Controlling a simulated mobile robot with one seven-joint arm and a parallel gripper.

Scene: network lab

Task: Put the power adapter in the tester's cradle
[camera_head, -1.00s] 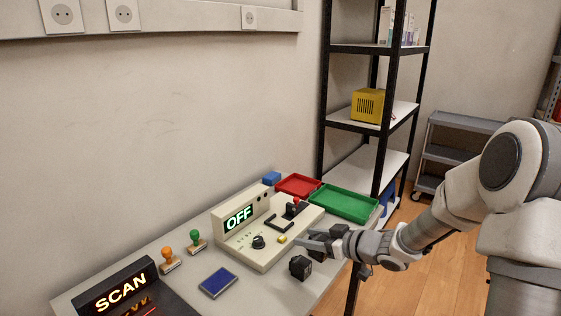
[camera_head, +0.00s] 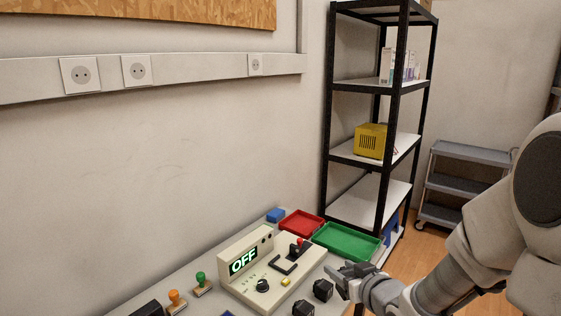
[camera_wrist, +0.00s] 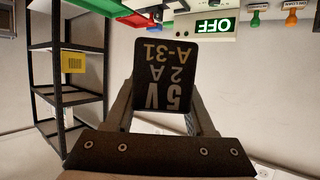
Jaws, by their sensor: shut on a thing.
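My gripper (camera_head: 350,277) is shut on a black power adapter (camera_wrist: 167,75), which fills the middle of the wrist view. Its face reads 5V 2A A-31, upside down there. The beige tester (camera_head: 236,284) stands on the table left of my gripper, its display reading OFF. A black bracket (camera_head: 284,266), seemingly the cradle, is on its top and looks empty. The tester also shows upside down in the wrist view (camera_wrist: 190,38). Two black blocks show beside the tester, a nearer one (camera_head: 303,308) and one by my gripper (camera_head: 323,290); I cannot tell whether the latter is the held adapter.
A black-framed shelf (camera_head: 391,160) stands beyond the table.

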